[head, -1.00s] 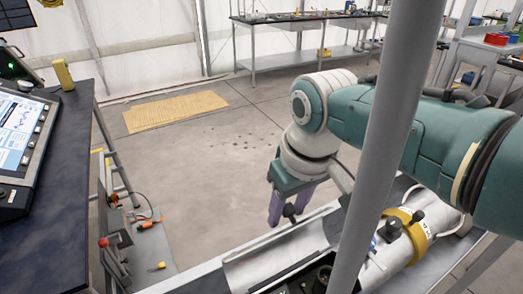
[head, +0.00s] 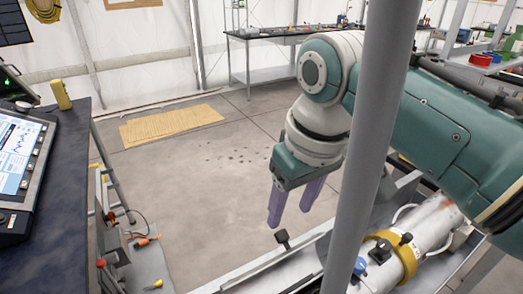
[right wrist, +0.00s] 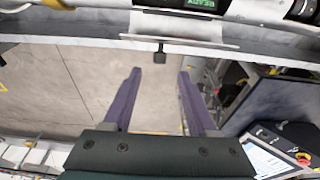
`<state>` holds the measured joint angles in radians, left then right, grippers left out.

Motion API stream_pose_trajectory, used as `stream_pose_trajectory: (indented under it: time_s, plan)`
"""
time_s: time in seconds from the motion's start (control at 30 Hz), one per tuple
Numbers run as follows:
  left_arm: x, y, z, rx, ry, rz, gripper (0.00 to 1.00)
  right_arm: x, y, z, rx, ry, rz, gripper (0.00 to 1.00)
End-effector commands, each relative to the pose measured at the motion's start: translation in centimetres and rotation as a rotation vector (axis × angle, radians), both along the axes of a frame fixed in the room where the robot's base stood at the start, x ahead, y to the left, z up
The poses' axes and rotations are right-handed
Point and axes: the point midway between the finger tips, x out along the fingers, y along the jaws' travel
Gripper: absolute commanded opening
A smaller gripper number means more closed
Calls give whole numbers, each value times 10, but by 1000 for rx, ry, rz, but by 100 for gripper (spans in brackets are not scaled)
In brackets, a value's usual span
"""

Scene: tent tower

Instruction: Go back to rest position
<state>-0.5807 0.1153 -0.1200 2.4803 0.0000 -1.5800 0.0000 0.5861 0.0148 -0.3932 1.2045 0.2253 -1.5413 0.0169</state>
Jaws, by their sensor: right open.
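My right gripper (head: 292,205) hangs in the middle of the head view with its two purple fingers apart and nothing between them. It is above the floor, near the metal trough (head: 290,262). My left gripper is not in the head view.
A white cylinder with a yellow ring (head: 408,258) lies at the lower right. A grey pole (head: 372,150) stands upright in front of my right arm. A dark desk with a monitor (head: 25,155) is at the left. Open floor (head: 190,190) lies between.

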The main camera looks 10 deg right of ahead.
Motion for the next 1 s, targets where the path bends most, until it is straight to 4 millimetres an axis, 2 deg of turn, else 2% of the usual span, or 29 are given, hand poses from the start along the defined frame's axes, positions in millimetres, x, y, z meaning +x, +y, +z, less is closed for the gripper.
stream_pose_trajectory:
  time_s: [0.2, 0.47, 0.57, 0.67, 0.8, 1.0]
  plan:
    - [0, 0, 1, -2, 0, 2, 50, -2, -1, 9, 0, 1, -1, 58]
    - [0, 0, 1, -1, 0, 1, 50, -3, -1, 8, 1, 1, -1, 58]
    - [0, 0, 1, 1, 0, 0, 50, -13, -1, 1, 10, 1, -3, 58]
    - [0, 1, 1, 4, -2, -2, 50, -37, -3, -12, 32, -4, -11, 58]
    - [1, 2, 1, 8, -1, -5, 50, -91, -15, -28, 59, -24, -50, 58]
    - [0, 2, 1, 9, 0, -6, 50, -159, -42, -24, 51, -61, -116, 58]
